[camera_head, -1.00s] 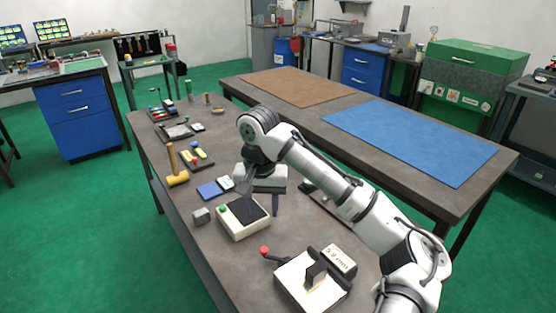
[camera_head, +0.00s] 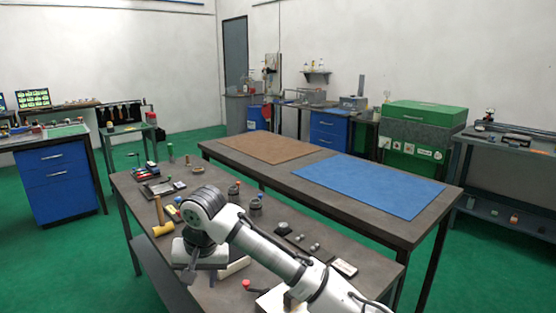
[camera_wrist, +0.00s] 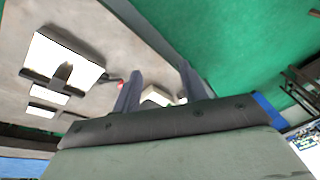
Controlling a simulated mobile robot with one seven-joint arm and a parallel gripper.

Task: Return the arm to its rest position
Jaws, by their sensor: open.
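My arm is white and grey and reaches over the dark workbench (camera_head: 140,195) from the lower right in the head view. My gripper (camera_head: 188,278) points down at the bench's left edge, and its fingertips are partly hidden there. In the wrist view, the two fingers of my gripper (camera_wrist: 158,74) stand apart with nothing held between them. A small pale block-like item shows beyond and between the fingers, apart from them as far as I can tell.
A wooden mallet (camera_head: 160,218) lies left of my gripper. A white-topped fixture (camera_head: 276,300) with a red-knobbed lever (camera_head: 246,284) is partly behind my arm. Small dark parts (camera_head: 256,202) stand beyond the arm. A bench with brown (camera_head: 268,149) and blue mats (camera_head: 370,187) stands behind.

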